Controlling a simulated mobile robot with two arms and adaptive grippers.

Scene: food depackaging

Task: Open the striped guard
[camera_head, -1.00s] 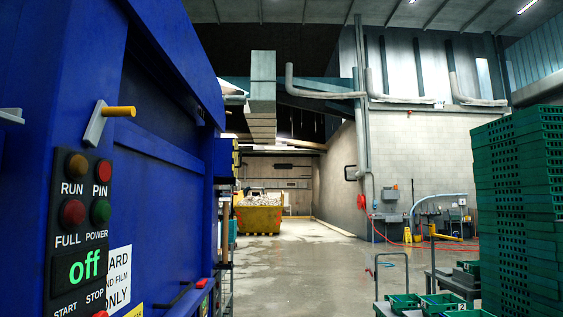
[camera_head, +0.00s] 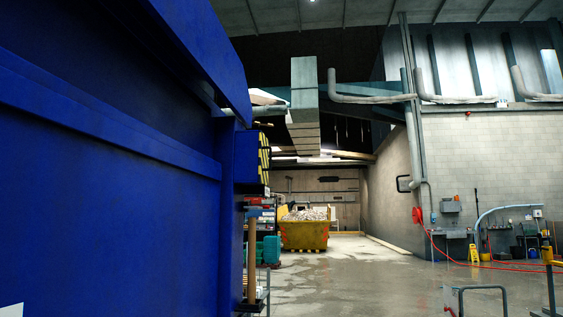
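A yellow and black striped part (camera_head: 264,152) shows just past the far edge of the blue machine. It may be the striped guard, but I see only a narrow slice of it, and the blue machine hides the rest. I cannot tell whether it is open or shut. Neither of my grippers is in view.
The large blue machine (camera_head: 110,200) fills the left side, close by. A yellow skip (camera_head: 304,236) with pale material stands further back. A metal rail (camera_head: 482,290) is at the lower right. Red hose (camera_head: 432,240) runs near the sinks. The wet floor in the middle is clear.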

